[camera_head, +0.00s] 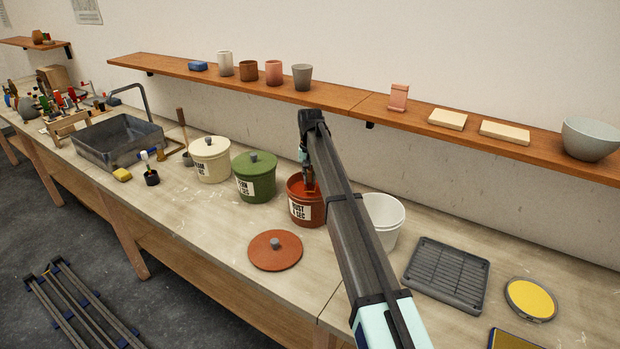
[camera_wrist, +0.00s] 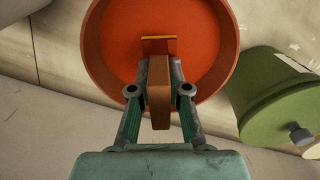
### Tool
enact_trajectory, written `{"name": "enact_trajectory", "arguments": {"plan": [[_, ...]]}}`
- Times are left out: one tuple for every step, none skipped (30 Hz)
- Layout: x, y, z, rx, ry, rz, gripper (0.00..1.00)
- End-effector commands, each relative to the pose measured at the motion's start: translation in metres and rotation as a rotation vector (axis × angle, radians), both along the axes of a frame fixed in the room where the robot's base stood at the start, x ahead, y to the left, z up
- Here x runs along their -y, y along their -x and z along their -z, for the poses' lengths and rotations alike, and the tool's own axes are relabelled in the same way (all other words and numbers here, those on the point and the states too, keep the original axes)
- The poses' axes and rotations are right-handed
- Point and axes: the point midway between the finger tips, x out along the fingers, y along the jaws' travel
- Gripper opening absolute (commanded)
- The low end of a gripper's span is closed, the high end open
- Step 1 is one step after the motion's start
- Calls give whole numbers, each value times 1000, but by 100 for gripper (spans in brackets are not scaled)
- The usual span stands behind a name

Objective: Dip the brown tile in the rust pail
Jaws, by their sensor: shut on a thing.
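The rust pail (camera_head: 306,203) stands open on the bench, with a white label on its front. In the wrist view its round rim and orange-red inside (camera_wrist: 160,50) fill the top middle. My gripper (camera_head: 308,180) points down at the pail's mouth. In the wrist view my gripper (camera_wrist: 159,88) is shut on the brown tile (camera_wrist: 160,105), held upright between the fingers. The tile's far end is over the pail's inside, at an orange strip; I cannot tell how deep it reaches. In the head view my arm hides part of the pail.
The rust lid (camera_head: 275,250) lies on the bench in front of the pail. A lidded green pail (camera_head: 254,178) stands close on the left, a white bucket (camera_head: 384,219) on the right. A dark rack (camera_head: 447,273) lies further right. A wooden shelf (camera_head: 350,100) runs behind.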

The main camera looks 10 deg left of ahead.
Motion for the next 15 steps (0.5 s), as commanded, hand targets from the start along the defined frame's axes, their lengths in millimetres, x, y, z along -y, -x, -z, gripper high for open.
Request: {"name": "enact_trajectory", "arguments": {"plan": [[0,0,-1,0,0,0,0],[0,0,-2,0,0,0,0],[0,0,-4,0,0,0,0],[0,0,-6,1,0,0,0],[0,0,-8,1,0,0,0],[0,0,-11,1,0,0,0],[0,0,-13,1,0,0,0],[0,0,-16,1,0,0,0],[0,0,-20,1,0,0,0],[0,0,-23,1,0,0,0],[0,0,-26,1,0,0,0],[0,0,-30,1,0,0,0],[0,0,-32,1,0,0,0],[0,0,-35,1,0,0,0],[0,0,-38,1,0,0,0]]}}
